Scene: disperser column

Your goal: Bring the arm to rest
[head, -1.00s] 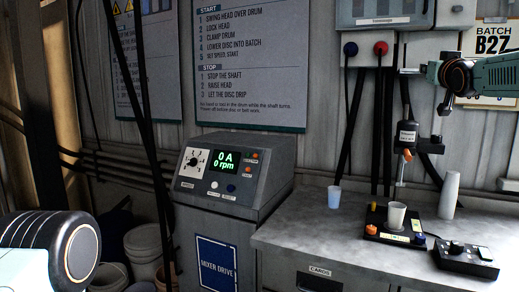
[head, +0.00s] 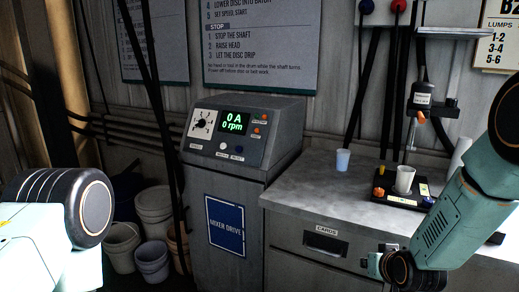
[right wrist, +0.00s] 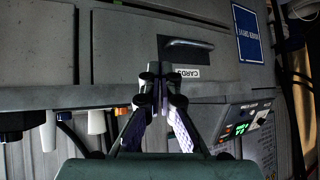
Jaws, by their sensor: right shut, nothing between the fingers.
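My right arm (head: 445,225) reaches in from the right edge of the head view, its wrist low in front of the bench. The right gripper (right wrist: 160,88) shows in the right wrist view with its fingers together and empty, in front of the grey cabinet's drawer front. In the head view only a small dark part of that gripper shows beside the wrist. My left arm (head: 60,215) shows at the lower left of the head view; its gripper is out of the picture.
The grey bench (head: 320,195) carries a blue cup (head: 342,160) and a black tray (head: 383,196) with a white cup (head: 404,179). The mixer drive console (head: 240,130) stands left of it, reading 0 A and 0 rpm. Several buckets (head: 153,205) stand on the floor.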

